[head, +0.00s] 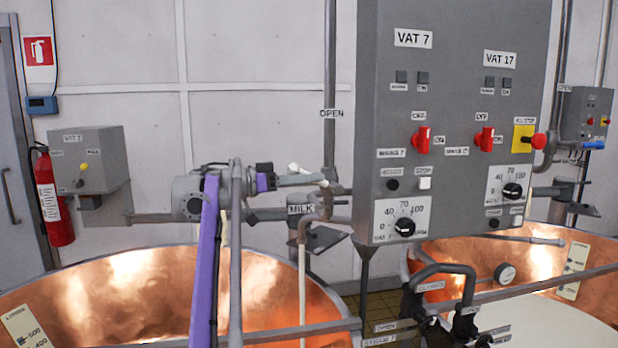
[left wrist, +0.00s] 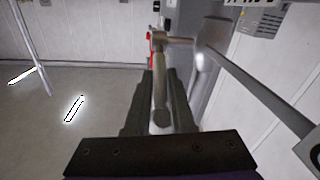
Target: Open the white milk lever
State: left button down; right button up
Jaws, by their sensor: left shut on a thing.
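The white milk lever (head: 295,168) is small in the head view. It sits on the pipework above the MILK label (head: 301,209), left of the grey control panel. My left gripper (head: 300,180) reaches it from the left, at the end of my purple arm. In the left wrist view, the two dark fingers of my left gripper (left wrist: 160,80) are closed around a rounded handle, the lever (left wrist: 161,115), which looks greyish there. The fingers hide part of its sides. My right gripper is not in view.
The control panel (head: 455,120) stands close on the right. An OPEN label (head: 331,113) is on the upright pipe above the lever. Copper vats (head: 130,290) lie below, with grey rails and pipes in front. A fire extinguisher (head: 52,200) hangs at the left.

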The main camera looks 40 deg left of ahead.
pick_arm(q)
jog(key=shift+s+f, duration=0.1)
jog(key=shift+f, duration=0.1)
jog(key=c, duration=0.8)
grip_release()
jog(key=shift+a, duration=0.15)
jog(key=v, duration=1.1)
jog(key=shift+b, duration=0.3)
